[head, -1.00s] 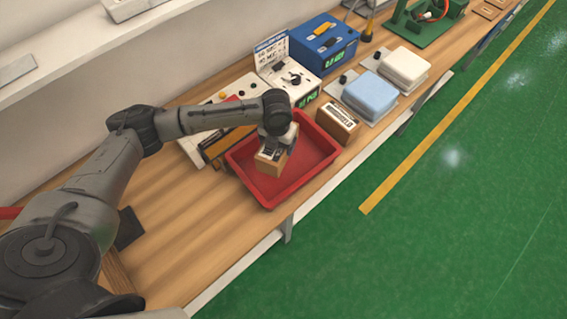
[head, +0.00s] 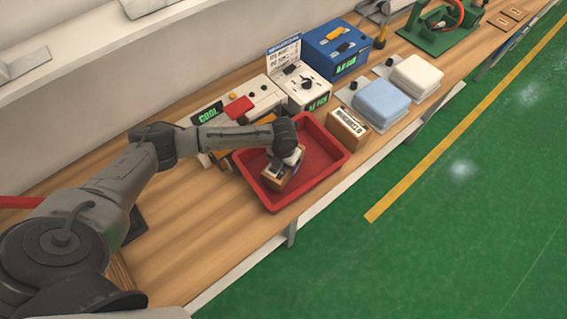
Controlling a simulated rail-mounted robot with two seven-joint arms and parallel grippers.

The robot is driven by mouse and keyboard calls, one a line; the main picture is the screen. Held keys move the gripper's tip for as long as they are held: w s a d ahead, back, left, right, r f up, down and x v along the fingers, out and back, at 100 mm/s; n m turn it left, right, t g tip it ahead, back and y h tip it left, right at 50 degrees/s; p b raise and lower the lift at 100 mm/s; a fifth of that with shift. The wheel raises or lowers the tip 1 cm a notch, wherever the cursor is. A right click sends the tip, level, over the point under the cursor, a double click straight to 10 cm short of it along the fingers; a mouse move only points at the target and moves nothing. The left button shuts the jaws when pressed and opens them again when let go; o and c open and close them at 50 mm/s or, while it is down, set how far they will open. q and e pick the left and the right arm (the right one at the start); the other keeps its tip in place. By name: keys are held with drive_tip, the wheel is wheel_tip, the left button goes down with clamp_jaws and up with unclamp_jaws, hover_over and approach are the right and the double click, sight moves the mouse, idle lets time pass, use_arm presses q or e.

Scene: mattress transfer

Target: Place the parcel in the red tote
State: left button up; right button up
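The red tote (head: 331,163) sits on the wooden bench near its front edge. The parcel, a small brown box (head: 284,183), is inside the tote at its left part, low and slightly tilted in the picture. My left gripper (head: 284,165) reaches down into the tote from above, its fingers at the parcel's upper part, and appears shut on it. The wrist and fingers hide part of the parcel's top. I cannot tell whether the parcel touches the tote floor. My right gripper is not in view.
A brown labelled box (head: 347,129) stands just right of the tote. Control boxes (head: 303,92) and a blue case (head: 337,47) stand behind it. Blue (head: 381,100) and white (head: 416,74) padded blocks lie further right. Bare bench (head: 185,215) lies left of the tote.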

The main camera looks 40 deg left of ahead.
use_arm(q)
drive_tip(key=shift+f, duration=0.3)
drive_tip(key=shift+f, duration=0.1)
drive_tip(key=o, duration=1.1)
wheel_tip(320, 180, up, 12)
drive_tip(key=shift+r+p, duration=0.1)
drive_tip(key=shift+p, duration=0.4)
